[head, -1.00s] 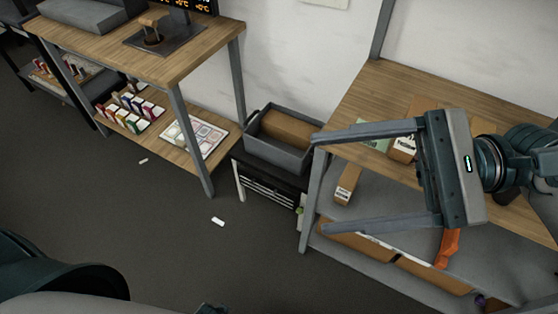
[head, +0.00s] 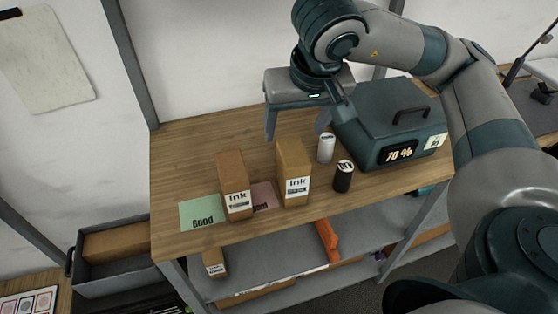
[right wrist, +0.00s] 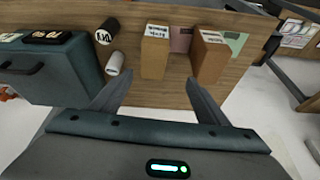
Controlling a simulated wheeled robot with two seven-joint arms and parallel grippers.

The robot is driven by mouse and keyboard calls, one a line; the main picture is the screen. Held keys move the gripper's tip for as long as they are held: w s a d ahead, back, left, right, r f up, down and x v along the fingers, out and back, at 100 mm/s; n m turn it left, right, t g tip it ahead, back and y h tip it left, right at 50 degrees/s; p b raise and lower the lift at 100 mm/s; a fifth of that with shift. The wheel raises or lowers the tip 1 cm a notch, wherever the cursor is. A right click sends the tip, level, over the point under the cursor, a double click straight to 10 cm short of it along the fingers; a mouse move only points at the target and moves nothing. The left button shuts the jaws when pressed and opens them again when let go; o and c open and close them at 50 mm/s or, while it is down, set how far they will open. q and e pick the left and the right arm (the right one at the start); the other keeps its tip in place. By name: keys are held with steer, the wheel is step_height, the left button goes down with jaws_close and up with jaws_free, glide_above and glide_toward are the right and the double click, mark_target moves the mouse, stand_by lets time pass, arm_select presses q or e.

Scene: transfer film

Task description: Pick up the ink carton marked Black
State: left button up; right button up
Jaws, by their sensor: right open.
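Two brown ink cartons stand upright on the wooden tabletop in the head view: a left carton (head: 235,180) and a slightly taller right carton (head: 293,165). Both labels read "Ink"; the smaller line below is too small to read, so I cannot tell which is marked Black. My right gripper (head: 297,128) is open and empty, behind and above the right carton. In the right wrist view, that carton (right wrist: 155,55) stands ahead, between the directions of the open fingers, and the other carton (right wrist: 207,60) is to its right. My left gripper is out of view.
A green "Good" card (head: 201,213) and a pink card (head: 265,196) lie by the cartons. A white cylinder (head: 326,148), a black cylinder (head: 343,177) and a dark "70 %" case (head: 385,115) stand right of them. A small carton (head: 214,263) is on the lower shelf.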

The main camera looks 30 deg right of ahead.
mark_target(291, 150)
steer(key=shift+d+r, duration=0.4)
steer(key=shift+d, duration=0.05)
steer(key=shift+p+x, duration=0.6)
steer(key=shift+x, duration=4.2)
steer(key=shift+d+p+x, duration=0.2)
steer(key=shift+p+x, duration=0.15)
steer(key=shift+x, duration=1)
steer(key=shift+w, duration=0.15)
